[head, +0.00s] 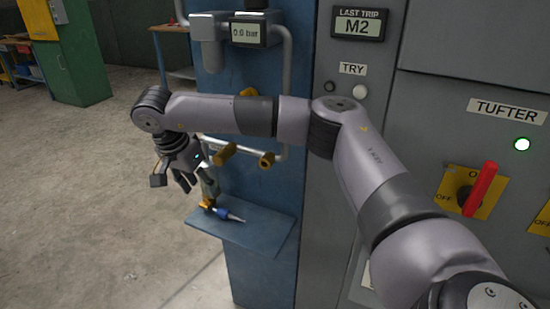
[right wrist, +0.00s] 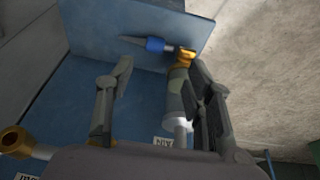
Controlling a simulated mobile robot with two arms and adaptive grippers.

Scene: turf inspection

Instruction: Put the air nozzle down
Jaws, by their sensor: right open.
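The air nozzle (head: 223,212) has a blue body, a brass-yellow fitting and a thin grey tip. It rests on the blue shelf (head: 262,235), tip pointing right in the head view. In the right wrist view, the nozzle (right wrist: 155,44) lies beyond my fingertips. A grey-green cylindrical piece (right wrist: 178,88) meets its yellow fitting and runs back beside one finger; I cannot tell whether they touch. My right gripper (head: 173,180) is open, above and left of the nozzle in the head view. In the right wrist view, the fingers (right wrist: 160,72) are spread apart. My left gripper is out of view.
Pipework with yellow valve handles (head: 266,160) is close to my right gripper. A display (head: 249,33) reads 0.0 bar. A grey cabinet (head: 335,200) with a red switch (head: 480,188) stands right. Open concrete floor (head: 80,190) lies left.

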